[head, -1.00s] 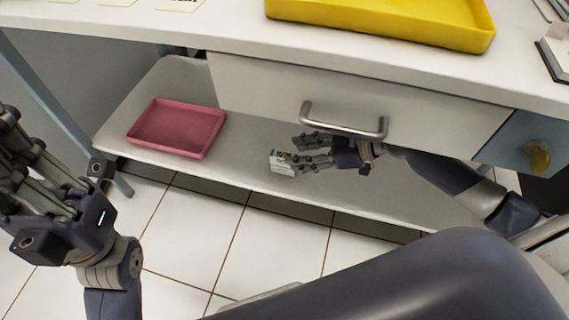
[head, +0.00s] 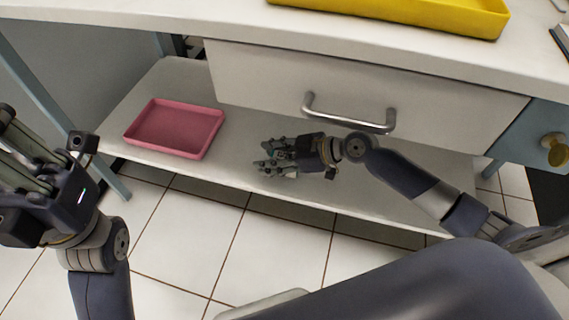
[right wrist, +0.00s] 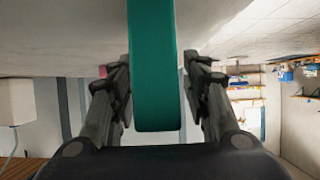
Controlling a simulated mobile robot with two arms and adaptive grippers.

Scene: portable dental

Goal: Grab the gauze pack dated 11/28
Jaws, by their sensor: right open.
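My right gripper (head: 263,155) is open over the lower shelf, under the drawer. In the right wrist view a teal edge of a pack (right wrist: 153,65) stands between its two fingers, with a gap showing on each side. In the head view that pack is almost wholly hidden by the fingers. No date can be read on it. My left gripper (head: 25,160) is at the left edge of the head view, away from the shelf. Its fingertips are cut off, and I see nothing held in it.
A pink tray (head: 172,153) sits on the lower shelf (head: 245,125), left of my right gripper. The drawer handle (head: 350,118) juts out above my right arm. A yellow tray (head: 400,18) is on the tabletop. The shelf between the pink tray and my gripper is clear.

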